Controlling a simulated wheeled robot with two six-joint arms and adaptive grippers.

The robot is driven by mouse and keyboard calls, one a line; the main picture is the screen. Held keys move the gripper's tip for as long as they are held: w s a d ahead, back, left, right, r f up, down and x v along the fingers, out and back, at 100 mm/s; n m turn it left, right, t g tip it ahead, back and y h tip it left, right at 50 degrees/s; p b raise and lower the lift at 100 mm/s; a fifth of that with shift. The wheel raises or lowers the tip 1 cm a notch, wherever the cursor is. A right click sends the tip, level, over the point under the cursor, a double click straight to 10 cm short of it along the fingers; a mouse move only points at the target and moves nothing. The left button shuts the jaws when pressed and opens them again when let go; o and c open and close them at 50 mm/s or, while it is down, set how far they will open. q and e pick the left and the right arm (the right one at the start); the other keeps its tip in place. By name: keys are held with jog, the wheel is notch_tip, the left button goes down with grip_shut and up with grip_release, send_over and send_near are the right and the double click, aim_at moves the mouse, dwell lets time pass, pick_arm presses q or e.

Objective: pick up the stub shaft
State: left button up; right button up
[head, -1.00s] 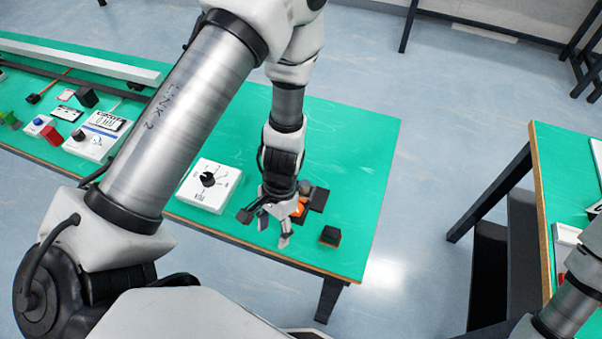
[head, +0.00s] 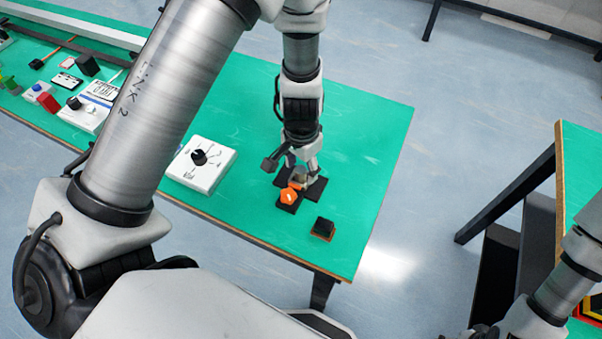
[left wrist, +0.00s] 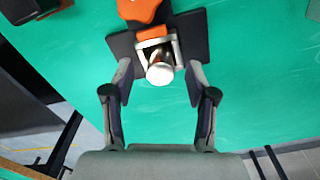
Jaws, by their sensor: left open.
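The stub shaft looks like a short silver cylinder (left wrist: 160,70) in the left wrist view, with its round end facing the camera. It sits in a pale metal bracket beside an orange part (left wrist: 140,9), on a dark base (left wrist: 193,36). In the head view the orange part (head: 289,195) and dark base (head: 286,208) show, while my gripper partly covers the shaft. My left gripper (left wrist: 158,82) is open, with one finger on each side of the shaft end and gaps between. It also shows in the head view (head: 297,176), pointing down. My right gripper is out of view.
A white box with a black dial (head: 207,180) stands left of the gripper. A small black block (head: 324,228) lies near the table's front edge. The green table (head: 370,140) is clear to the right. Other devices lie at the far left.

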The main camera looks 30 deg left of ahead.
pick_arm(q)
jog(key=shift+f, duration=0.75)
grip_shut()
